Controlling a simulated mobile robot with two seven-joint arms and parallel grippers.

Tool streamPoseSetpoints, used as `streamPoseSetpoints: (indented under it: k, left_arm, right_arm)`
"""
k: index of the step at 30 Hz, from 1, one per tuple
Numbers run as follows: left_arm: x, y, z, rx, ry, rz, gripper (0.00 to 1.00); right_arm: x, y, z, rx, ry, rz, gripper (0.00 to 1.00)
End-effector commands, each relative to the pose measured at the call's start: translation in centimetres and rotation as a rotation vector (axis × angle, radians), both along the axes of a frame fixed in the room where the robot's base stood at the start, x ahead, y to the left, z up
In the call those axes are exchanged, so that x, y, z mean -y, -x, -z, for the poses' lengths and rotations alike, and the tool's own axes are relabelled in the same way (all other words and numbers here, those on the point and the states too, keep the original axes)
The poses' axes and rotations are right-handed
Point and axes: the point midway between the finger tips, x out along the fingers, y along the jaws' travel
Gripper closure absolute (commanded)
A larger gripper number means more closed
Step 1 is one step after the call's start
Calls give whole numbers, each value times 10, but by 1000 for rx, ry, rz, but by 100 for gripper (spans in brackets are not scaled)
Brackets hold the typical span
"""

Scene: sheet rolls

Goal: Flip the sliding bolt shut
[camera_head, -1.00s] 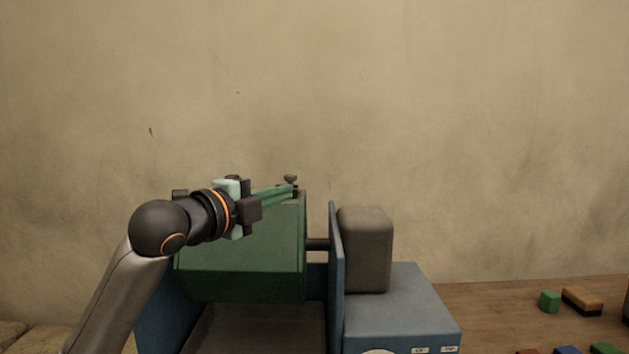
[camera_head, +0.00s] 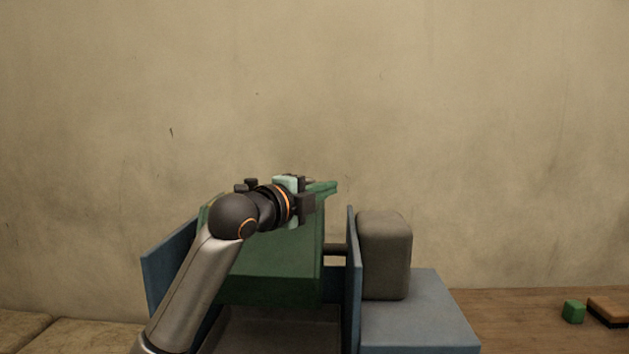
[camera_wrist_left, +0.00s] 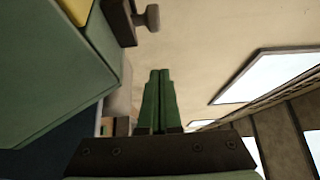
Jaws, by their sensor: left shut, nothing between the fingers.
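A big green drum-like housing (camera_head: 280,275) sits in the blue machine frame. In the left wrist view, a dark block with a short knob (camera_wrist_left: 152,17), which looks like the sliding bolt, sits on the edge of the green housing (camera_wrist_left: 50,90). In the head view my gripper mostly hides that spot, so I cannot tell the bolt's position. My left gripper (camera_head: 335,186) is at the housing's top right edge, its green fingers pointing right. The fingers (camera_wrist_left: 158,75) are shut and empty, and appear apart from the knob in the wrist view.
A blue upright plate (camera_head: 352,280) and a grey rounded block (camera_head: 385,255) stand right of the housing, on a blue base (camera_head: 420,315). A green cube (camera_head: 573,311) and a tan-and-black block (camera_head: 608,310) lie on the wooden table at right. Air above the machine is clear.

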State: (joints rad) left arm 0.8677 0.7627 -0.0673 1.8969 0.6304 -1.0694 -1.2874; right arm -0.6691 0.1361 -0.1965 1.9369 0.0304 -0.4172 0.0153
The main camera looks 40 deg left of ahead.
Motion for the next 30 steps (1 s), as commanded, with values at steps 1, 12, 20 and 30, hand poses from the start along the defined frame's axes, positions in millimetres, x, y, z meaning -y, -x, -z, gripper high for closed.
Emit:
streamPoseSetpoints:
  k: [1,12,20,30]
  left_arm:
    - [2,-11,-2,-1,4,3,100]
    - [-32,-18,1,-1,0,-2,100]
    - [-37,-16,0,0,-1,0,100]
    - [-51,-9,2,-3,-4,-5,100]
  right_arm:
    - [3,2,-2,-6,4,4,0]
    - [5,8,3,-16,6,11,0]
    - [4,5,1,-10,4,11,0]
    - [3,5,2,-10,3,9,0]
